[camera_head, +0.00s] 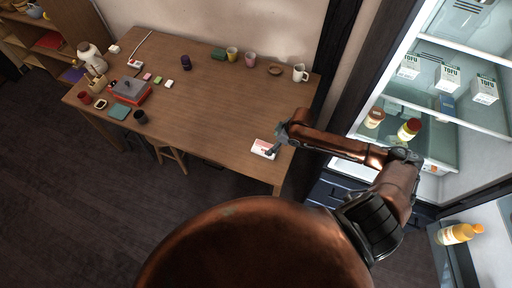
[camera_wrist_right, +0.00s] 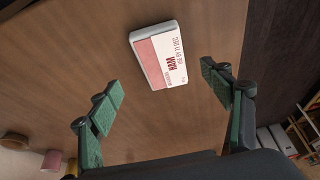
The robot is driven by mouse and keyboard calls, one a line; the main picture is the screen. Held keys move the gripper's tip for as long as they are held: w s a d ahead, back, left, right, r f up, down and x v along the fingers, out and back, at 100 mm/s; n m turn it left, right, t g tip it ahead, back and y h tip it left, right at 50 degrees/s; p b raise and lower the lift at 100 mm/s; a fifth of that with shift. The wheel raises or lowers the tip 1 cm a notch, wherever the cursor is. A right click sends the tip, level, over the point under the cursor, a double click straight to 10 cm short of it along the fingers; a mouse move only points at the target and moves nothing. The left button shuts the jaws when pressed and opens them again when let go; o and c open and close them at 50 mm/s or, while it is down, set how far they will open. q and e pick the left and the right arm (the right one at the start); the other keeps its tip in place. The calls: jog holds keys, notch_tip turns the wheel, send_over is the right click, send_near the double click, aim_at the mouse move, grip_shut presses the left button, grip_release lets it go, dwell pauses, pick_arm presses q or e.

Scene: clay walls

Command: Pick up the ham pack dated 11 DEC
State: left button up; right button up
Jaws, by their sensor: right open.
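The ham pack (camera_head: 262,148) lies flat on the wooden table near its front right corner. In the right wrist view the ham pack (camera_wrist_right: 157,55) is white with a pink band and the word HAM. Its small print seems to read 11 DEC, though it is tilted and hard to read. My right gripper (camera_head: 275,146) is at the pack's right side in the head view. In the wrist view the green fingers of my right gripper (camera_wrist_right: 158,82) are spread wide and empty, with the pack beyond their tips. My left gripper is not in view.
The table (camera_head: 220,120) is bare around the pack. Cups, a mug (camera_head: 300,73) and a wooden dish stand along its back; a red box (camera_head: 131,93) and small items are at its left. An open fridge (camera_head: 440,90) with tofu boxes and jars stands at right.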

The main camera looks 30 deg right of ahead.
aim_at(266, 149)
jog(key=x, duration=0.7)
jog(key=shift+a+b, duration=0.1)
jog(key=shift+b, duration=0.2)
jog(key=shift+s+r, duration=0.1)
jog(key=shift+c, duration=0.2)
jog(key=c, duration=1.2)
jog(key=shift+r, duration=0.1)
